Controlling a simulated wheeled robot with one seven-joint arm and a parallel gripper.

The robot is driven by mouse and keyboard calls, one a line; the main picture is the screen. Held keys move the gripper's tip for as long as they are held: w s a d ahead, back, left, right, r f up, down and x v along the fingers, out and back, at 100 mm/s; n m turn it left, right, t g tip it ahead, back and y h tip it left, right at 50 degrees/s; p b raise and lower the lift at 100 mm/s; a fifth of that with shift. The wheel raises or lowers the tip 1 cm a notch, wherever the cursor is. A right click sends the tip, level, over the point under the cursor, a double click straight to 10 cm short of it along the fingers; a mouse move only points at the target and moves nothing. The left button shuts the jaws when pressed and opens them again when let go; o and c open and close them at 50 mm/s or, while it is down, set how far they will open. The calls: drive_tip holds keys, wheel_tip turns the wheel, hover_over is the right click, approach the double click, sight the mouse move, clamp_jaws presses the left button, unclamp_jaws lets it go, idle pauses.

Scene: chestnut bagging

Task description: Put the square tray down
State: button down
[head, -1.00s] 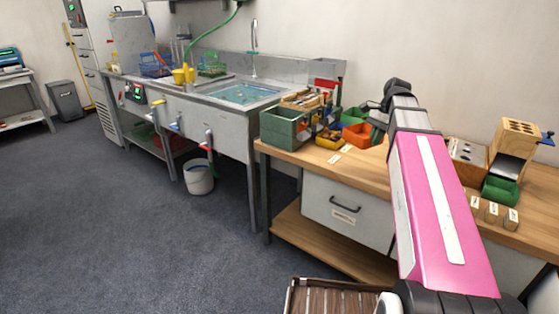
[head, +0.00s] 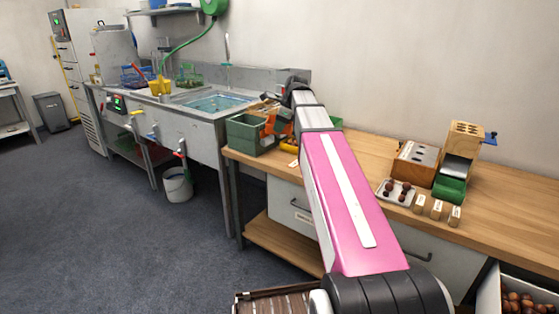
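A small pale, roughly square tray (head: 381,196) with several brown chestnuts lies flat on the wooden workbench (head: 345,150), right of my arm. My gripper (head: 284,112) is at the far end of my pink arm, above the bench's left part, well apart from this tray. An orange piece (head: 279,122) shows tilted at the gripper, over the small bins; I cannot tell whether it is held. The fingertips are small and partly hidden, so their opening is unclear.
A green bin (head: 243,137) stands at the bench's left end. A wooden block with holes (head: 414,164), a green scoop-like box (head: 449,190) and several labelled wooden blocks (head: 436,209) stand to the right. The sink (head: 215,103) is at the left. Open floor lies in front.

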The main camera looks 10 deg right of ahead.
sight(271, 162)
drive_tip(key=w+m, duration=0.2)
drive_tip(key=w+a+r+m+t, duration=0.1)
drive_tip(key=w+m, duration=0.1)
drive_tip(key=w+m+t+h, duration=0.1)
drive_tip(key=w+m, duration=0.1)
drive_tip(key=shift+w+a+r, duration=0.15)
drive_tip(key=shift+r, duration=0.25)
wheel_tip(271, 162, down, 18)
drive_tip(key=shift+r, duration=0.1)
drive_tip(key=shift+f, duration=0.2)
drive_tip(key=c, duration=1.4)
unclamp_jaws()
drive_tip(key=shift+o, duration=0.2)
drive_tip(key=shift+r, duration=0.15)
drive_tip(key=v, duration=1.2)
